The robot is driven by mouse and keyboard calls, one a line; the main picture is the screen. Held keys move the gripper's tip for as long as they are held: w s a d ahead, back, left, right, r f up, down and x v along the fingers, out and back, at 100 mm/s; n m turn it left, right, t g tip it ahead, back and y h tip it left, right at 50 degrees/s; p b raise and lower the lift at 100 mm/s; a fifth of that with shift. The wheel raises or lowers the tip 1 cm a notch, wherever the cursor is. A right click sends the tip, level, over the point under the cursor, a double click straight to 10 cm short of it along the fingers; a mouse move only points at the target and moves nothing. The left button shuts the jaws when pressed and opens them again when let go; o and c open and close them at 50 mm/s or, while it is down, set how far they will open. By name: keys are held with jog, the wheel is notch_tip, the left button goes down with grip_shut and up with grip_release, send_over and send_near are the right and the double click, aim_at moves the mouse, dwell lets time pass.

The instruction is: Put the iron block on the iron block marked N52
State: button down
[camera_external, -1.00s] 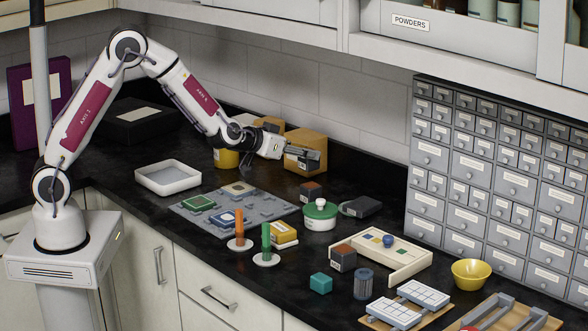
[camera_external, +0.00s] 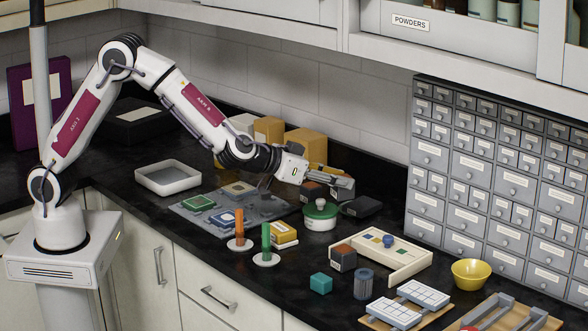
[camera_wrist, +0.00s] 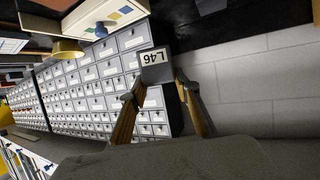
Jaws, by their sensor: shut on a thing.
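My gripper (camera_external: 332,180) is shut on a grey block. In the wrist view the block (camera_wrist: 155,66) sits between the fingertips (camera_wrist: 158,92), with a white label reading L46 facing the camera. In the external view the gripper hangs low over the back of the counter, overlapping a dark block with a reddish top (camera_external: 310,191). I cannot tell the gap between them. A similar dark block with a reddish top (camera_external: 343,258) stands farther forward, beside the wooden tray. The N52 marking is not readable in any view.
A green round pot (camera_external: 320,217) and a black object (camera_external: 362,206) lie close to the gripper. Cardboard boxes (camera_external: 306,143) stand behind. The wooden tray (camera_external: 400,277), yellow bowl (camera_external: 471,273) and drawer cabinet (camera_external: 480,190) are to the right.

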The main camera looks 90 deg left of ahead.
jog(key=d+r, duration=0.2)
jog(key=d, duration=0.9)
jog(key=shift+w+r, duration=0.3)
jog(key=shift+d+f, duration=0.1)
jog(key=shift+f, duration=0.05)
send_over(338, 250)
jog(key=shift+f, duration=3)
jog(key=shift+h, duration=0.3)
jog(key=shift+f, duration=1.85)
jog(key=shift+f, duration=0.15)
